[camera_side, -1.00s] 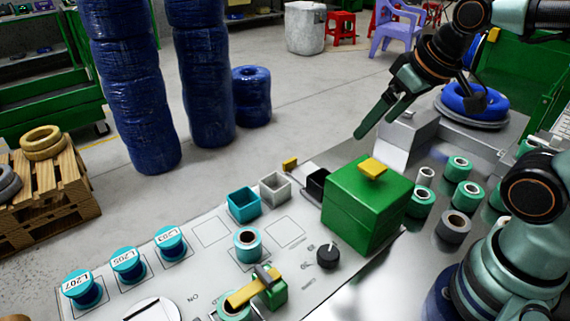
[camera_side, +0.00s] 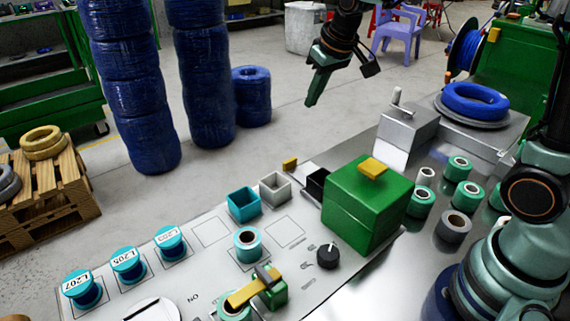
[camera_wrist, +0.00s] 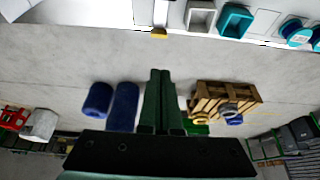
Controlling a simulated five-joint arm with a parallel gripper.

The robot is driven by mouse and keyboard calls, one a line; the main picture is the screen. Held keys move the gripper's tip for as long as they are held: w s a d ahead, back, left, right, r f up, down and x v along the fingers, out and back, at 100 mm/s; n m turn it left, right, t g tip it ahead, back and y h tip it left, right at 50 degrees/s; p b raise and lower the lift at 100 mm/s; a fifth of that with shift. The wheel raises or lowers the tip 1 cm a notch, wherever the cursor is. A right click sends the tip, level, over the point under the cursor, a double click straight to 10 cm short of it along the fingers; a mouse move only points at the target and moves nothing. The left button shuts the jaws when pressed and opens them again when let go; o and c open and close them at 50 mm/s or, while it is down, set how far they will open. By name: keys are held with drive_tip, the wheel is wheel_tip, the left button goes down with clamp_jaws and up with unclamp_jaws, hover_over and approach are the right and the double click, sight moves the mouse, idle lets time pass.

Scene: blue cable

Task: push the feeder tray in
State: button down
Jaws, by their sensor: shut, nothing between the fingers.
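The feeder tray (camera_side: 306,174) sticks out on the far side of the panel, left of the green box (camera_side: 366,205), with a yellow handle (camera_side: 290,163) at its outer end. The handle also shows at the top of the wrist view (camera_wrist: 159,34). My gripper (camera_side: 311,101) is in the air above and beyond the handle, apart from it, with fingers pointing down. In the wrist view my gripper's fingers (camera_wrist: 160,74) are together and empty, a little below the handle in the picture. How far the tray runs into the box is hidden.
Teal (camera_side: 243,204) and grey (camera_side: 275,186) open bins stand beside the tray. A black knob (camera_side: 328,256) and a yellow-handled lever (camera_side: 248,291) sit on the panel. Green spools (camera_side: 420,201) stand to the right. Open floor lies beyond the panel.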

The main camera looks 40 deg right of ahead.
hover_over(292, 171)
drive_tip(key=w, duration=0.3)
wheel_tip(292, 171, down, 10)
drive_tip(key=shift+g, duration=0.4)
drive_tip(key=shift+s+f, duration=0.15)
drive_tip(key=shift+f, duration=4.9)
drive_tip(key=shift+s+a, duration=0.1)
drive_tip(key=shift+s, duration=2.15)
drive_tip(key=shift+w, duration=0.1)
